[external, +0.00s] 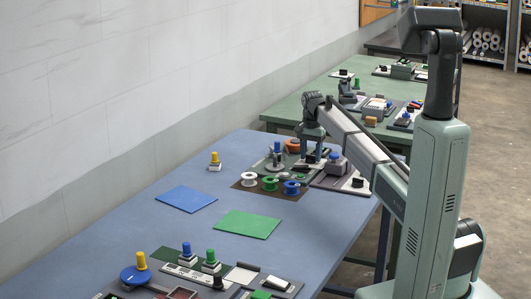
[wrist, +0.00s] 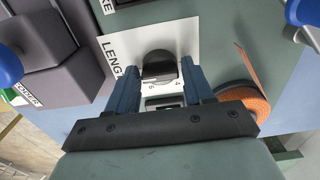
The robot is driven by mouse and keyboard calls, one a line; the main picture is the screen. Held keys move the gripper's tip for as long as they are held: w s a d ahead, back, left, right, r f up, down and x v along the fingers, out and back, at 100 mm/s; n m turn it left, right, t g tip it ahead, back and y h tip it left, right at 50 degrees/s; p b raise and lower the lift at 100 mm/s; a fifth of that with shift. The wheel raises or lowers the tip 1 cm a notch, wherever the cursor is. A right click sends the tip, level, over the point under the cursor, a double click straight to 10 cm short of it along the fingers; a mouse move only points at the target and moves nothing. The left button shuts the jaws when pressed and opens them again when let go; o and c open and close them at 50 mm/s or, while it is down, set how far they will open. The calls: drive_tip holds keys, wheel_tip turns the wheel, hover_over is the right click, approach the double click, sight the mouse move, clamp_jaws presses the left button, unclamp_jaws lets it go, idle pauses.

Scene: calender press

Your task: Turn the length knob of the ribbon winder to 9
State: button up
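The white plate marked "LENG…" (wrist: 137,45) lies under my gripper in the wrist view; the rest of its word is hidden. A black knob (wrist: 160,66) stands on it, with a few small digits printed beside it, partly covered; its setting cannot be read. My gripper (wrist: 158,76) points down at the plate, its two blue fingers apart on either side of the knob. A narrow gap shows by the knob, and a grip on it does not show. In the external view my gripper (external: 313,153) is low over the winder area at the blue table's far end.
An orange ribbon roll (wrist: 244,103) lies close right of my fingers. A grey block (wrist: 45,50) stands at left, and blue knobs show at both edges. The green sheet (external: 248,224) and blue sheet (external: 187,199) lie flat on the nearer table.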

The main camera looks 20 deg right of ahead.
drive_tip(key=c, duration=0.7)
drive_tip(key=shift+n, duration=0.6)
drive_tip(key=o, duration=1.1)
wheel_tip(320, 180, up, 14)
drive_tip(key=shift+f, duration=0.1)
